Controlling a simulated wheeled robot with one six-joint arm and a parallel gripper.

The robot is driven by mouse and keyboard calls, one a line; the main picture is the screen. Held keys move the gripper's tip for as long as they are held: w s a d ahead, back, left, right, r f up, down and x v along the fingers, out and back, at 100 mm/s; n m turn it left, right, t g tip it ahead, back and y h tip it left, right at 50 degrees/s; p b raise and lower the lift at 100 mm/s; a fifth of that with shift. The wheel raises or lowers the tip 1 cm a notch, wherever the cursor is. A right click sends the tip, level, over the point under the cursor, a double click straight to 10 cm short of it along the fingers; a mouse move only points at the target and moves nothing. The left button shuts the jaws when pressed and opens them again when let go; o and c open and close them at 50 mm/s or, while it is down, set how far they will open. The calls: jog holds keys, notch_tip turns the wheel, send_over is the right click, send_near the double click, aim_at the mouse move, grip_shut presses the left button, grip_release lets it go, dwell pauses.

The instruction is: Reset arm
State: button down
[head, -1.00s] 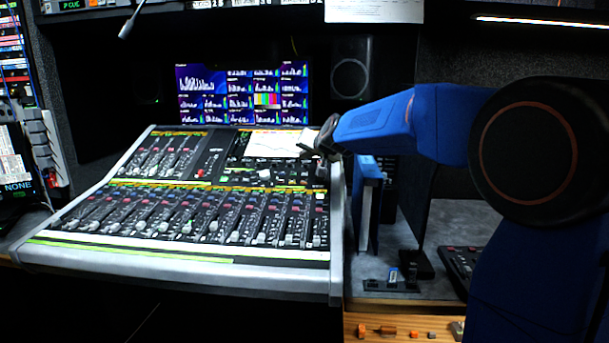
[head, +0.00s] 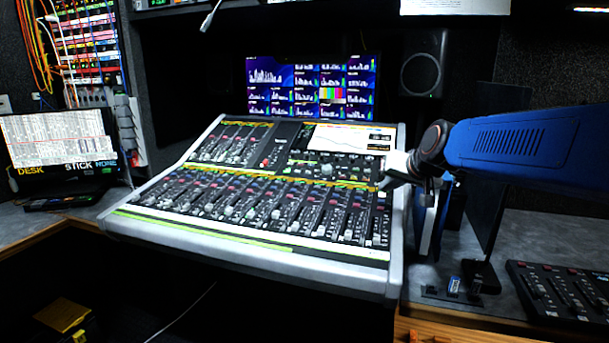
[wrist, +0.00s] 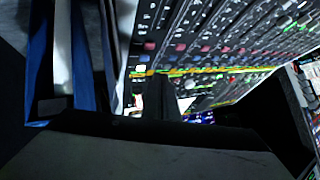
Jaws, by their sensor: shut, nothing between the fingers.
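My blue arm reaches in from the right in the head view. My gripper (head: 392,172) is at the right edge of the mixing console (head: 250,262), near its upper fader rows. It is shut and empty. In the wrist view the dark gripper (wrist: 160,98) covers the lower middle, with console faders behind it. I cannot tell whether the fingertips touch the console.
Blue binders (head: 432,222) stand just right of the console, under my arm. A small control panel (head: 560,290) lies on the right desk. A screen (head: 310,88) and speaker (head: 423,65) are behind. A monitor (head: 62,150) stands at left.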

jog(key=s+d+f+g, duration=0.1)
jog(key=s+f, duration=0.5)
jog(key=s, duration=0.6)
jog(key=s+d+f+n+g+h, duration=0.1)
jog(key=s+f, duration=0.4)
jog(key=s, duration=0.7)
jog(key=s+d+f+n+g+h, duration=0.1)
jog(key=s+d+f+g, duration=0.2)
jog(key=s, duration=0.9)
notch_tip(320, 180, down, 4)
jog(key=shift+d+r, duration=0.15)
jog(key=shift+d, duration=0.4)
